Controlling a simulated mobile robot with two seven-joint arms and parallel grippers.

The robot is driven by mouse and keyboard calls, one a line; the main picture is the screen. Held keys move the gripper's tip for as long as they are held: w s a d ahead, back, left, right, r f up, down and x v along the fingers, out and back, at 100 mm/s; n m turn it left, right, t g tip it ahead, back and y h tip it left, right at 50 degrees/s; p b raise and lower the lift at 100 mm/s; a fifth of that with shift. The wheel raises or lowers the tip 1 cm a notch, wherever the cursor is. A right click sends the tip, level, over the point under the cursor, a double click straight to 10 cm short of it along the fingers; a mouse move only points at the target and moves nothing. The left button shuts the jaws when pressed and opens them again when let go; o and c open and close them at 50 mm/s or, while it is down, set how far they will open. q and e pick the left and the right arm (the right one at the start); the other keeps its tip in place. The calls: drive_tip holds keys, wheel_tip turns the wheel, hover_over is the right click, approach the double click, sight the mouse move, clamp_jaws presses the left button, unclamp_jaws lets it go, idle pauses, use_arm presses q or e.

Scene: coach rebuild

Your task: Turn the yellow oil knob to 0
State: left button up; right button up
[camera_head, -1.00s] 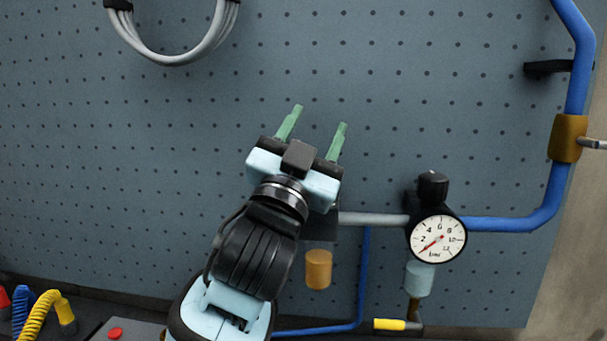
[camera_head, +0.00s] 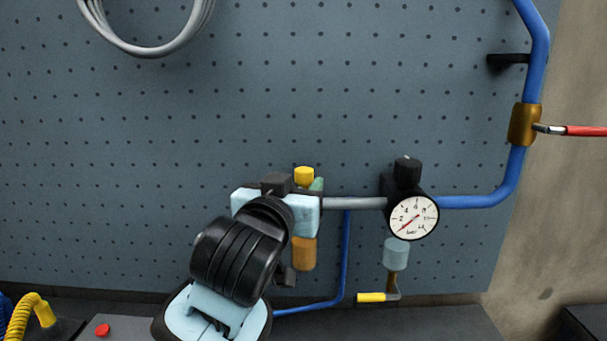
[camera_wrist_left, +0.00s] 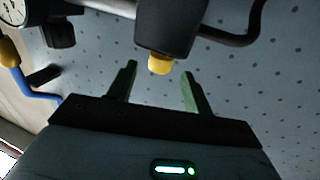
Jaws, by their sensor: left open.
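The yellow oil knob (camera_head: 304,174) is a small cap on top of a dark unit on the pipe, above an amber bowl (camera_head: 304,253). My left gripper (camera_head: 300,184) is in front of this unit and hides much of it. One green finger shows beside the knob in the head view. In the left wrist view the oil knob (camera_wrist_left: 160,66) appears between the two spread green fingers of the left gripper (camera_wrist_left: 159,70), with visible gaps on both sides. The left gripper is open and holds nothing. No number or mark on the knob can be read. My right gripper is out of view.
A round pressure gauge (camera_head: 413,217) with a black knob (camera_head: 407,172) above it is close on the right. A grey pipe (camera_head: 355,204) joins it to the oil unit. A yellow-handled valve (camera_head: 371,297) is below.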

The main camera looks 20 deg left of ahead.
sight(301, 178)
use_arm(q)
drive_tip(key=shift+w, duration=2.65)
drive_tip(key=c, duration=0.9)
